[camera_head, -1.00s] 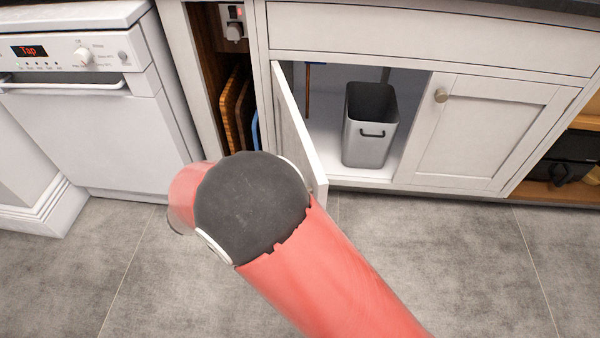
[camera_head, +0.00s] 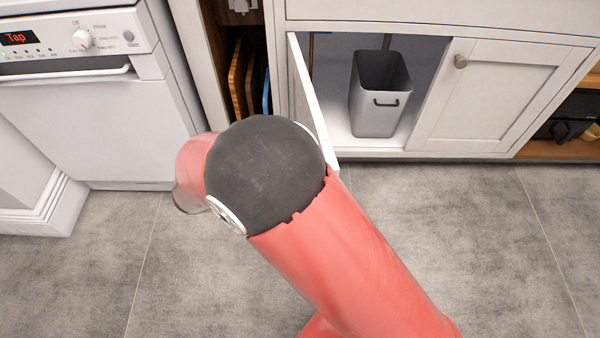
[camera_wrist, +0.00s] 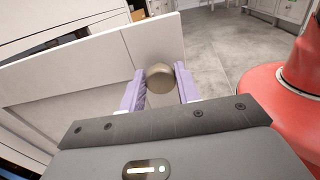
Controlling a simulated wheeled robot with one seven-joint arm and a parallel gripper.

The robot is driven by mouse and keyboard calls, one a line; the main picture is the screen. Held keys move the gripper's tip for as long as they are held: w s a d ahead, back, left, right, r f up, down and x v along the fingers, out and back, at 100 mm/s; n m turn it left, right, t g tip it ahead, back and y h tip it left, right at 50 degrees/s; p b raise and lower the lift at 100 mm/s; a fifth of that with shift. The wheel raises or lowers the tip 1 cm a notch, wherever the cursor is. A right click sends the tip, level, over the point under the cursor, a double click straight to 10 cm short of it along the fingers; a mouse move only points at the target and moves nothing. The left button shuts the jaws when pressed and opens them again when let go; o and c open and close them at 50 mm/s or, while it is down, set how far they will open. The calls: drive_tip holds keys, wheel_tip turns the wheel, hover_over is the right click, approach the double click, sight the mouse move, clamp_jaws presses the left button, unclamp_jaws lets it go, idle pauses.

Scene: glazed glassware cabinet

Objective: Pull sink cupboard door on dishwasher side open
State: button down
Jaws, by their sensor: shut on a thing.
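The sink cupboard door on the dishwasher side (camera_head: 309,95) stands open in the head view, swung well out from the frame. Its front face (camera_wrist: 75,95) fills much of the left of the wrist view. My gripper (camera_wrist: 160,88) is shut on the door's round knob (camera_wrist: 160,76), with a pale purple finger on each side of it. In the head view my red arm hides the gripper and the knob.
The white dishwasher (camera_head: 95,110) is at the left, beside a narrow slot with wooden boards (camera_head: 240,80). A grey bin (camera_head: 378,105) stands inside the open cupboard. The other cupboard door (camera_head: 487,100) is closed. Grey tiled floor (camera_head: 440,220) is clear in front.

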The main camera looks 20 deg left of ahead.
drive_tip(key=c, duration=1)
unclamp_jaws()
drive_tip(key=shift+c, duration=0.2)
drive_tip(key=v, duration=0.8)
drive_tip(key=shift+d, duration=0.1)
